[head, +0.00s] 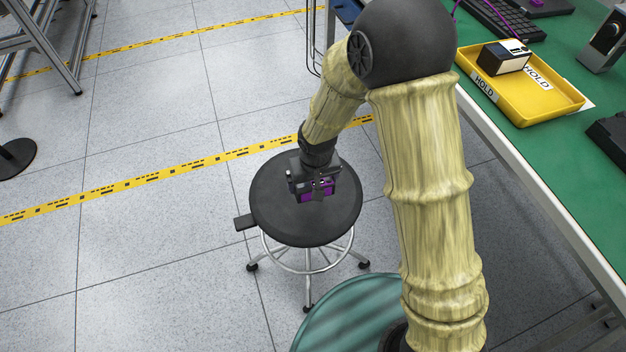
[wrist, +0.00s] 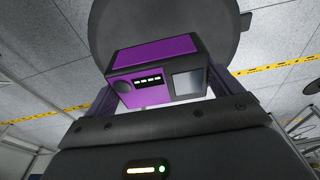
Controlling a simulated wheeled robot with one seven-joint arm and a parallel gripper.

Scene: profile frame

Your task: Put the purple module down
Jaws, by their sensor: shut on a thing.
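In the head view the module (head: 318,190) shows over the black round seat of a stool (head: 270,205). The seat (wrist: 180,15) also lies behind the module in the wrist view. I cannot tell whether the module touches the seat or hangs just above it.
A green-topped workbench (head: 540,150) runs along the right, with a yellow HOLD tray (head: 545,112) holding a black and white box (head: 503,58). A keyboard (head: 505,15) lies at the back. Yellow tape (head: 130,184) crosses the open floor. A metal frame stands at the upper left.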

